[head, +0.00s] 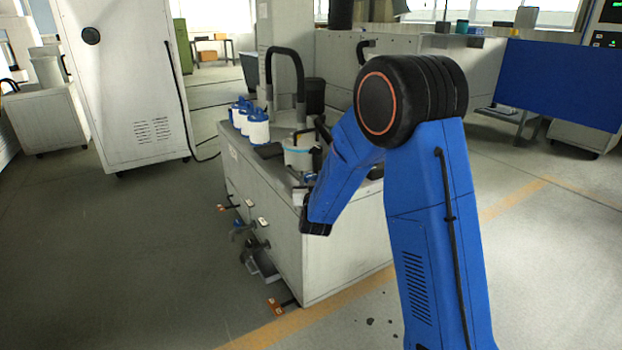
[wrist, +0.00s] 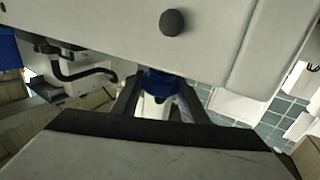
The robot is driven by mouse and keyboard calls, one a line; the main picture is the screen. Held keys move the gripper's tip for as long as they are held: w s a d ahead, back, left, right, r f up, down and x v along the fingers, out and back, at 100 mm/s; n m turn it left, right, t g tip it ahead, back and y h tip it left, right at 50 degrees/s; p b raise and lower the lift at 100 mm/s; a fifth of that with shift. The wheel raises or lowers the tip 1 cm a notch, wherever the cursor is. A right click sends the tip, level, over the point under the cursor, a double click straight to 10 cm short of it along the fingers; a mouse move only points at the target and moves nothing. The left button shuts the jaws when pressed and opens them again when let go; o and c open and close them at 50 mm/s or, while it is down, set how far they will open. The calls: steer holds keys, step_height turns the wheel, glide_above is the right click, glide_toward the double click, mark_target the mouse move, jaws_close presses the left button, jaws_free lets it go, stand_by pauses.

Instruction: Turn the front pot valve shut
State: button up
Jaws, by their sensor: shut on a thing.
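In the wrist view the two dark fingers of my gripper (wrist: 158,92) stand on either side of a blue part (wrist: 161,82), which looks like the front pot valve's handle. The fingers are shut on it. How far it is turned cannot be told. In the head view a pale pot with a blue band (head: 299,155) stands on the near end of the white cabinet.
Blue-and-white canisters (head: 258,130) and a bent black hose (head: 285,55) stand on the white cabinet (head: 290,240). A tall white cabinet (head: 120,80) stands left. Floor in front is clear.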

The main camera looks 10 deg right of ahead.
steer(key=shift+a+h, duration=0.1)
steer(key=shift+h, duration=0.2)
steer(key=m+g+h, duration=0.1)
steer(key=m+h, duration=0.1)
steer(key=h, duration=0.1)
steer(key=m+g+h, duration=0.1)
steer(key=m+h, duration=0.1)
steer(key=shift+g+h, duration=0.3)
steer(key=shift+h, duration=0.1)
steer(key=m+g+h, duration=0.4)
steer(key=m+h, duration=0.1)
steer(key=shift+w+g, duration=0.1)
steer(key=shift+g, duration=0.2)
steer(key=m+g+h, duration=0.1)
steer(key=m+g, duration=0.1)
steer(key=g, duration=0.1)
steer(key=m+g+h, duration=0.2)
steer(key=g, duration=0.1)
steer(key=shift+g, duration=0.3)
steer(key=shift+m+g, duration=1.15)
steer(key=shift+g, duration=0.55)
steer(key=shift+m+g, duration=1.15)
steer(key=shift+g, duration=0.55)
steer(key=o, duration=1.1)
steer(key=shift+c, duration=0.2)
